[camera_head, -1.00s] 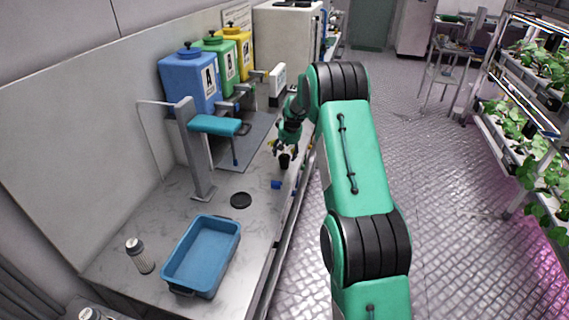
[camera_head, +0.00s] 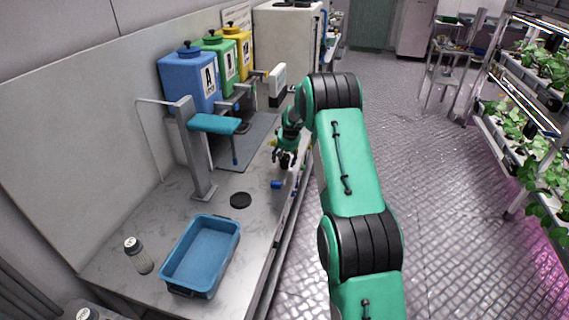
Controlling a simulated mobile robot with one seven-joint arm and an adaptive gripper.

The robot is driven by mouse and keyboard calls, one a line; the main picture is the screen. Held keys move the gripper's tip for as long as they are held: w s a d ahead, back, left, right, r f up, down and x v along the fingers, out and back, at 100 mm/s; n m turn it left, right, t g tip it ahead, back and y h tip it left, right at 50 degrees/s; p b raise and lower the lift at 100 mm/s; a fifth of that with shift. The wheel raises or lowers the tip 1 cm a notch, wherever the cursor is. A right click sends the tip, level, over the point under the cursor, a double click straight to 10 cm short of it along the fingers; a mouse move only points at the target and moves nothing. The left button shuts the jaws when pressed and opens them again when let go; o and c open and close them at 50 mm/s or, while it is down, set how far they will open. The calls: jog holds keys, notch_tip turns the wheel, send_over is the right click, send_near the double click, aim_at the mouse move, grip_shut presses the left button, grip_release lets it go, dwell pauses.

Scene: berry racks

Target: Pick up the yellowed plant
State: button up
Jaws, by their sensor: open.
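My gripper (camera_head: 285,162) is small in the head view. It points down over the right edge of the counter, with its fingers open. A small dark pot (camera_head: 284,160) shows at the fingertips; whether the fingers touch it cannot be told. A bit of yellow (camera_head: 273,143) shows just left of the gripper and may be the yellowed plant's leaf. The rest of the plant is hidden behind my gripper and arm.
A small blue cylinder (camera_head: 277,184) and a black disc (camera_head: 240,200) lie on the counter nearby. A blue tray (camera_head: 168,275) and a bottle (camera_head: 139,256) stand in front. Blue, green and yellow tanks and a stand (camera_head: 199,165) are at the left.

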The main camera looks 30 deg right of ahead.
aim_at(285, 157)
dwell(0.3)
jog(key=c, duration=1.2)
jog(key=shift+c, duration=0.2)
jog(key=shift+r, duration=0.1)
jog(key=shift+r, duration=0.45)
notch_tip(285, 157, up, 3)
jog(key=shift+f+p, duration=0.1)
jog(key=shift+p, duration=0.4)
jog(key=s+a, duration=0.2)
jog(key=s, duration=0.5)
jog(key=s+a+r+p, duration=0.1)
jog(key=s+a, duration=0.2)
jog(key=s, duration=0.5)
jog(key=shift+a, duration=0.3)
